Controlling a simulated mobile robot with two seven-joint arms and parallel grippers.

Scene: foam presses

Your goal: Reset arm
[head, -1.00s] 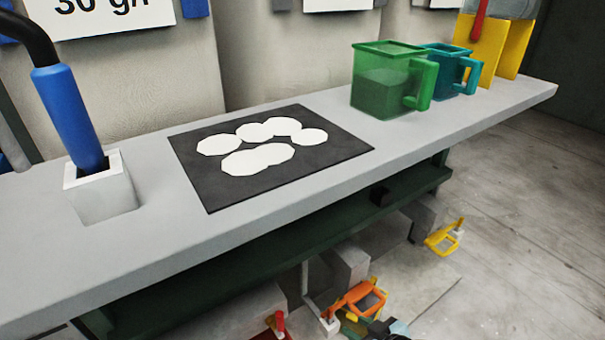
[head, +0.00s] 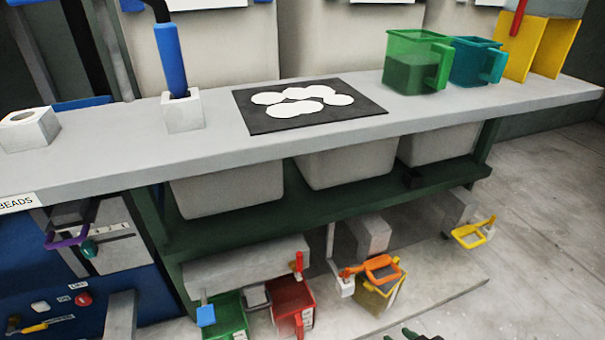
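A grey bench (head: 215,150) runs across the view. On it lies a dark mat (head: 262,124) with several white round pieces (head: 302,92). A blue-handled tool (head: 171,60) stands upright in a white block holder (head: 183,112) left of the mat.
A green jug (head: 415,62), a teal jug (head: 473,62) and a yellow stand (head: 525,50) are at the bench's right. An empty white holder (head: 28,130) is at left. Grey bins (head: 230,190) sit below, with green (head: 226,315) and red (head: 292,308) containers lower. Floor at right is clear.

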